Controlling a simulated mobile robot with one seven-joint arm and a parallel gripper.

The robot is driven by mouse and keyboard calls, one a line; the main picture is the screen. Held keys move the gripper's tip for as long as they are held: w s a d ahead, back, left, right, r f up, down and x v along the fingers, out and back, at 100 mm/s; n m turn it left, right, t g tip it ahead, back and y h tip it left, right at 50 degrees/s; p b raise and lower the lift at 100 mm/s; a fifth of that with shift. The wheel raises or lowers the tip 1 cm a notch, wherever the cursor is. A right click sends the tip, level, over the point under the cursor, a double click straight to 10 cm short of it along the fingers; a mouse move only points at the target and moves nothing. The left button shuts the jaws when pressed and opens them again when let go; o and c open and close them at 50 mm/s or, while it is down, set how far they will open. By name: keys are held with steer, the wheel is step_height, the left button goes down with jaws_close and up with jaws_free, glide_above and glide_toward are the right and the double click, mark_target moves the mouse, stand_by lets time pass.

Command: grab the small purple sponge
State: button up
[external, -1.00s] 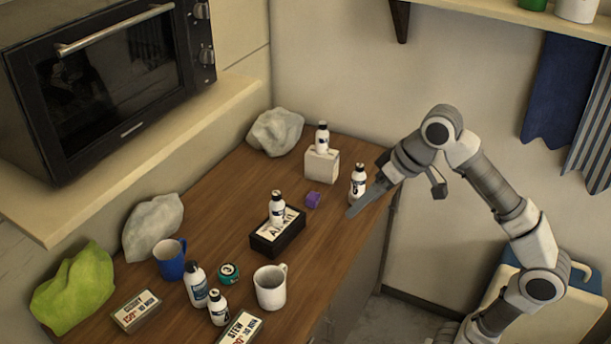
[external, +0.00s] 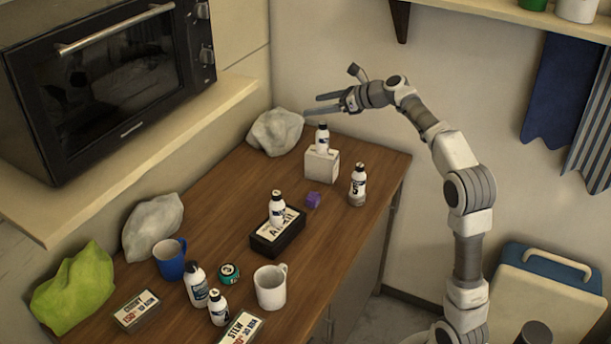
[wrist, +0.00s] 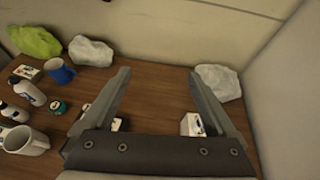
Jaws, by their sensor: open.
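The small purple sponge (external: 313,200) lies on the wooden counter, right of the black box with the white label and left of a white bottle. I cannot make it out in the wrist view. My gripper (external: 317,104) is open and empty, raised over the back of the counter near the white block and well above the sponge.
A white bottle (external: 322,138) stands on a white block (external: 322,165); another bottle (external: 357,186) stands near the right edge. A third bottle (external: 277,210) is on the black box (external: 283,239). Mugs (external: 270,288), bottles and signs crowd the front. A crumpled grey bag (external: 276,131) is at the back.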

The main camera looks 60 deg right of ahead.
mark_target(313, 196)
steer(key=f, duration=1)
steer(key=f+b, duration=0.1)
steer(key=f, duration=1)
steer(key=f+b, duration=0.1)
steer(key=f, duration=0.9)
steer(key=shift+d+f, duration=0.25)
steer(key=shift+f, duration=0.1)
steer(key=shift+f+b, duration=0.4)
steer(key=shift+f, duration=0.25)
steer(key=x, duration=0.4)
steer(key=shift+f+b, duration=0.1)
steer(key=shift+b, duration=0.2)
steer(key=shift+w+f, duration=0.15)
steer(key=shift+w, duration=0.3)
steer(key=c, duration=1.4)
